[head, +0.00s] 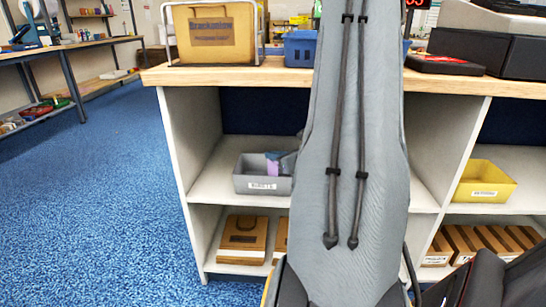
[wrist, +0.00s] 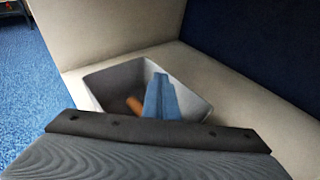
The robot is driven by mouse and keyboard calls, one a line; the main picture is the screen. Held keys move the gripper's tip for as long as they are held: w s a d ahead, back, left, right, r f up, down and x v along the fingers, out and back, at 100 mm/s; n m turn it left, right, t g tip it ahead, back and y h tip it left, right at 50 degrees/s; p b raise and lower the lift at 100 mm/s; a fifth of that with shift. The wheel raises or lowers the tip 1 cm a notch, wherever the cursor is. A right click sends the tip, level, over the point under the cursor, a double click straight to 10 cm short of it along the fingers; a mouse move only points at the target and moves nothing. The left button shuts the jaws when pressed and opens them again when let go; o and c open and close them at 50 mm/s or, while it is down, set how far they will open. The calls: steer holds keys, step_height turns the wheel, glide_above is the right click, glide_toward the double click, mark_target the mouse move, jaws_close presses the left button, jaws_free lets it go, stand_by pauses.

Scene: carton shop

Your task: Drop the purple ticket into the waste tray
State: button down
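A grey tray (head: 262,186) with a white label stands on the middle shelf, left of my arm; I cannot read the label surely. A purple piece (head: 273,162), possibly the ticket, shows at the tray's right side and rises above its rim, with a grey-blue piece beside it. In the wrist view the grey tray (wrist: 99,84) lies just ahead. A blue upright piece (wrist: 160,97) and a small orange-brown thing (wrist: 134,104) show inside its outline. I cannot tell whether the blue piece is held or resting. My gripper's fingers cannot be made out; a dark bar crosses below the tray.
The shelf's side panel (head: 195,150) stands left of the tray, and the wooden counter (head: 235,77) runs above. Brown cartons (head: 243,238) sit on the shelf below. A yellow tray (head: 484,182) stands in the right bay. Blue floor at left is clear.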

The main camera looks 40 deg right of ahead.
steer(key=shift+f+b, duration=0.3)
steer(key=shift+f, duration=0.1)
steer(key=shift+f, duration=0.2)
steer(key=c, duration=2.1)
jaws_free()
steer(key=shift+r, duration=0.45)
steer(key=p+v, duration=0.3)
steer(key=v, duration=0.9)
steer(key=shift+r, duration=0.2)
